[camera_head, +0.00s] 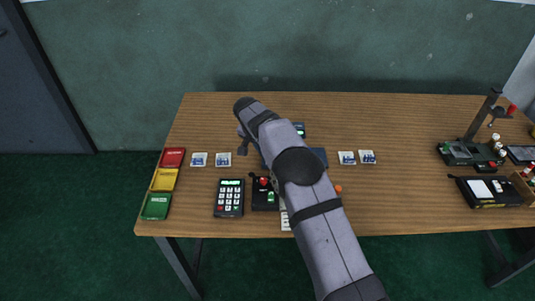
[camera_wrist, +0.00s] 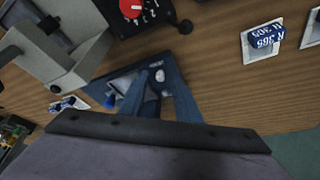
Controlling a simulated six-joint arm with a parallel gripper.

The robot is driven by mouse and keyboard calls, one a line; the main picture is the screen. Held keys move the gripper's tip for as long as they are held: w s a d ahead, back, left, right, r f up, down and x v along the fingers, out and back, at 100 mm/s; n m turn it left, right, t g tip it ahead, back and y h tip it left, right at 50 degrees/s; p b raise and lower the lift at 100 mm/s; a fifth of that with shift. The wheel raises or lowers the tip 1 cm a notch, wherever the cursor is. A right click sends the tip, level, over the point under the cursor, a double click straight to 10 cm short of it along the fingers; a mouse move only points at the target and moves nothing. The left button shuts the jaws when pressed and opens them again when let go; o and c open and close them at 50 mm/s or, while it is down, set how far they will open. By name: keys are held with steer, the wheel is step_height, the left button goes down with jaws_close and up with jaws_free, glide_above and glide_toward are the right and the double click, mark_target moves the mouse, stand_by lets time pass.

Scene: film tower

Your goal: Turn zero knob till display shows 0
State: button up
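My gripper (camera_wrist: 154,78) shows in the wrist view as two blue-grey fingers with a gap between them. It hangs over a blue panel (camera_wrist: 112,84) with a small label, a pale round part and a dark blue knob-like part (camera_wrist: 109,100). I cannot tell whether the fingers touch anything. In the head view my arm covers most of this area, and a corner of the blue panel (camera_head: 319,155) shows at its right. A small lit green display (camera_head: 299,130) shows behind the arm; its reading is too small to read. I cannot tell which part is the zero knob.
A black box (camera_head: 259,202) with a red knob (camera_head: 264,181) stands left of my arm, beside a keypad (camera_head: 229,203) with a lit screen. Red, yellow and green trays (camera_head: 157,206) line the left edge. A stand (camera_head: 478,130) is at the right. Small labelled cards (camera_head: 347,158) lie on both sides.

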steer(key=b+v, duration=0.1)
steer(key=v, duration=0.5)
steer(key=shift+s+r, duration=0.2)
steer(key=shift+r, duration=0.05)
steer(key=s+d+r+n+p, duration=0.1)
steer(key=s+d+r, duration=0.1)
steer(key=s+d, duration=0.1)
steer(key=s+d+r+p, duration=0.1)
steer(key=s+d+r, duration=0.1)
steer(key=s+d, duration=0.1)
steer(key=s+d+r+n+g+y+p, duration=0.1)
steer(key=s+d+r, duration=0.1)
steer(key=s+d, duration=0.1)
steer(key=shift+s+d+r+n+p, duration=0.15)
steer(key=shift+s, duration=0.3)
steer(key=shift+s+d+r+n+p, duration=0.1)
steer(key=shift+s+r+n+p, duration=0.05)
steer(key=shift+s, duration=0.3)
steer(key=s+d+f+n+g+p, duration=0.1)
steer(key=s+d+n+p, duration=0.1)
steer(key=s, duration=1.1)
steer(key=s+d+f+n+g+y+p, duration=0.1)
steer(key=s+d, duration=0.3)
steer(key=s, duration=1)
steer(key=shift+d+f+n+g+p, duration=0.15)
steer(key=shift+f+n+g+p, duration=0.15)
steer(key=shift+n+p, duration=0.35)
